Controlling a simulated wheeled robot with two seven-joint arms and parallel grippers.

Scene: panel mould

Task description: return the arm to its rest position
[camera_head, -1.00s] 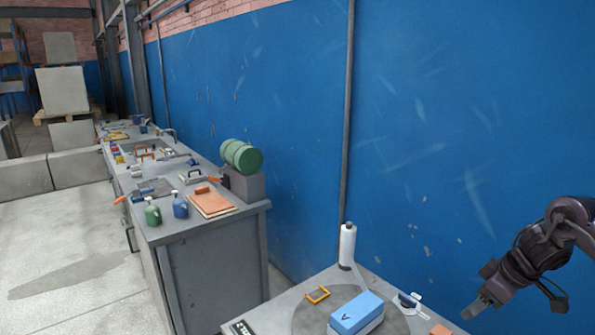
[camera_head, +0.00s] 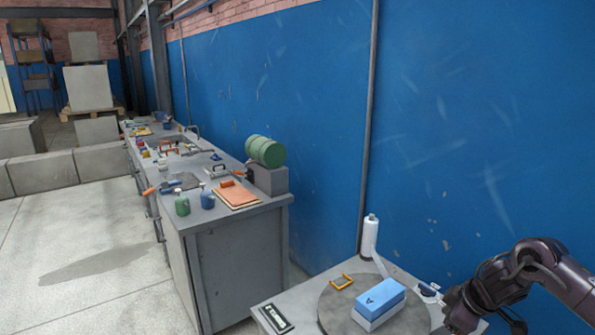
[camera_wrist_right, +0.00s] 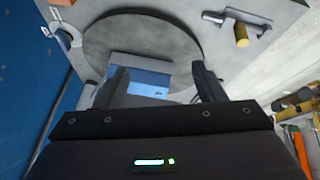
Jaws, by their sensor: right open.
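My right gripper (camera_head: 462,312) is at the lower right of the head view, its arm coming in from the right edge. In the right wrist view its two dark fingers (camera_wrist_right: 160,76) are apart, with nothing held between them. Beyond the fingers, a blue-and-white block (camera_wrist_right: 140,73) rests on a round grey disc (camera_wrist_right: 180,38). The same block (camera_head: 380,299) shows in the head view, just left of the gripper. My left gripper is not in view.
A long workbench (camera_head: 240,255) with a green cylinder (camera_head: 265,151) stands farther left. A blue wall (camera_head: 470,130) runs behind. Floor at left is open.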

